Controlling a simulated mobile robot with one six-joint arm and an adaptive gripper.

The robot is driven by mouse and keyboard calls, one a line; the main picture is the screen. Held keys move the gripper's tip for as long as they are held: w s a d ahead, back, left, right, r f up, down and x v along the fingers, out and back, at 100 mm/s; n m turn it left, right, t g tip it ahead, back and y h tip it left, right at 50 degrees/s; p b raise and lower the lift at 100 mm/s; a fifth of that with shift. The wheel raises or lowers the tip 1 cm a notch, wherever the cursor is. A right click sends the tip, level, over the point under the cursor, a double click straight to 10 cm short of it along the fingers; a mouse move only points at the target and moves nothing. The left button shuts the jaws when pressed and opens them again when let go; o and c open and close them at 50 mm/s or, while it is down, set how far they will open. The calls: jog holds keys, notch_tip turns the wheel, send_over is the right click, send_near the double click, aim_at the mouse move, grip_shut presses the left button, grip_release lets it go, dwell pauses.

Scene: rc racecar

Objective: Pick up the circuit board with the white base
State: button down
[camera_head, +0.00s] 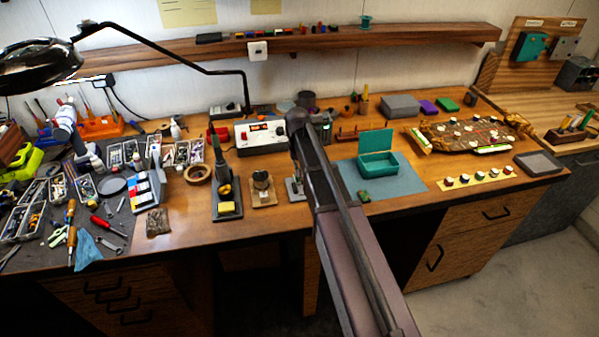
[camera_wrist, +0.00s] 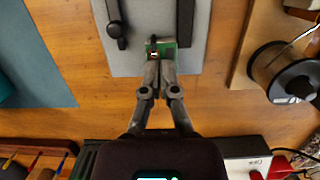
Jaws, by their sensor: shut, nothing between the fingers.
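A small green circuit board (camera_wrist: 169,46) with a pale part at its edge shows at the top middle of the wrist view, on or just above a light grey plate (camera_wrist: 140,62). My gripper (camera_wrist: 160,62) points at it from below in that view. The fingers are together with nothing held between them. The fingertips are right at the board's near edge and cover part of it; I cannot tell whether they touch. In the head view my arm hides the gripper and the board; a grey stand plate (camera_head: 294,190) shows beside the arm.
In the wrist view a black post (camera_wrist: 116,28) and a dark bar (camera_wrist: 186,22) flank the board. A wire spool (camera_wrist: 294,82) is at right. In the head view, a teal box (camera_head: 378,166) sits on a mat right of the arm. Tools crowd the left.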

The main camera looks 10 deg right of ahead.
jog(key=shift+s+r, duration=0.1)
jog(key=shift+r, duration=0.2)
jog(key=shift+r+p, duration=0.3)
jog(key=shift+p, duration=0.2)
jog(key=w, duration=1.2)
jog(key=shift+w+f, duration=0.1)
